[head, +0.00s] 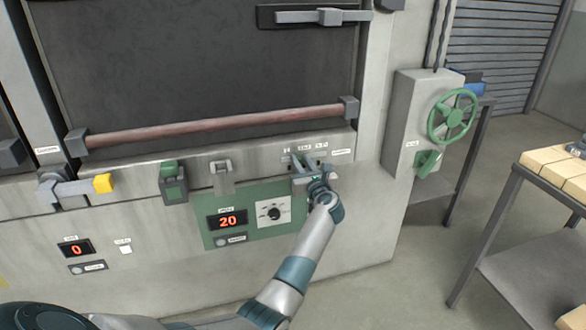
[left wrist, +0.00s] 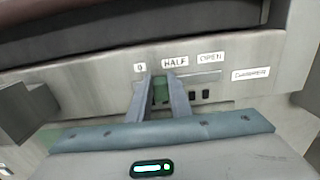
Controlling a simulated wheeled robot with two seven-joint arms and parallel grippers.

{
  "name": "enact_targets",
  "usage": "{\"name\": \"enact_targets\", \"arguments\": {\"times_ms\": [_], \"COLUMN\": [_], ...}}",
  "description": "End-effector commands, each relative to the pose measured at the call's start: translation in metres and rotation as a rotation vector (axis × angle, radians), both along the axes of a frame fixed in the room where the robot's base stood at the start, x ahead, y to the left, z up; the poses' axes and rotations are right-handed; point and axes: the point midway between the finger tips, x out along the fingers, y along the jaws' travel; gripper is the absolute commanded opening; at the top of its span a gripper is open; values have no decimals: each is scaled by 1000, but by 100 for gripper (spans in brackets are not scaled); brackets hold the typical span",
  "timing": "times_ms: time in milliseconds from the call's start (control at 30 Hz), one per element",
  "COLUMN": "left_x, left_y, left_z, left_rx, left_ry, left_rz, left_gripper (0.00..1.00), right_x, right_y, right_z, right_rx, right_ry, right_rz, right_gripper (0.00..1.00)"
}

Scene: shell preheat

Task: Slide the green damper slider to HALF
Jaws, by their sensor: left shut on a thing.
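The green damper slider (left wrist: 160,90) shows in the left wrist view between the two grey fingers of my left gripper (left wrist: 160,80). The gripper is shut on it, and the fingers hide part of it. The slider sits below and between the 0 label (left wrist: 140,68) and the HALF label (left wrist: 175,62). The OPEN label (left wrist: 210,57) is farther right, above dark notches in the panel. In the head view my left gripper (head: 304,172) is at the panel under these labels and mostly hides the slider. My right gripper is not in view.
A green panel with a red 20 display (head: 228,221) and a dial (head: 273,213) lies just below left. A reddish-brown door bar (head: 215,124) runs above. A green handwheel (head: 452,116) and a table (head: 520,250) with tan blocks stand to the right.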

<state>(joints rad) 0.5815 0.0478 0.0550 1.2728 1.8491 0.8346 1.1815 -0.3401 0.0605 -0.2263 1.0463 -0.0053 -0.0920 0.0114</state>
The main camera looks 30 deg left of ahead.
Motion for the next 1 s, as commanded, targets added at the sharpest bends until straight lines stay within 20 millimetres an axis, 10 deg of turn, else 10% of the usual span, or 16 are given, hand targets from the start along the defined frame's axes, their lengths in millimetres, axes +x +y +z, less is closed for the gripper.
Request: {"name": "enact_targets", "arguments": {"times_ms": [567,667,1000], "left_x": [21,21,21], "left_y": [-19,-19,-19], "left_z": [-1,-1,-1], "left_rx": [-1,-1,-1], "left_ry": [2,2,1], "left_rz": [-3,-2,-1], "left_gripper": [0,35,38], "right_x": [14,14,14], "right_y": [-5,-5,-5], "right_z": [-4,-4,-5], "right_rx": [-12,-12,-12], "right_ry": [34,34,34], "right_rz": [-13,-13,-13], "right_gripper": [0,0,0]}}
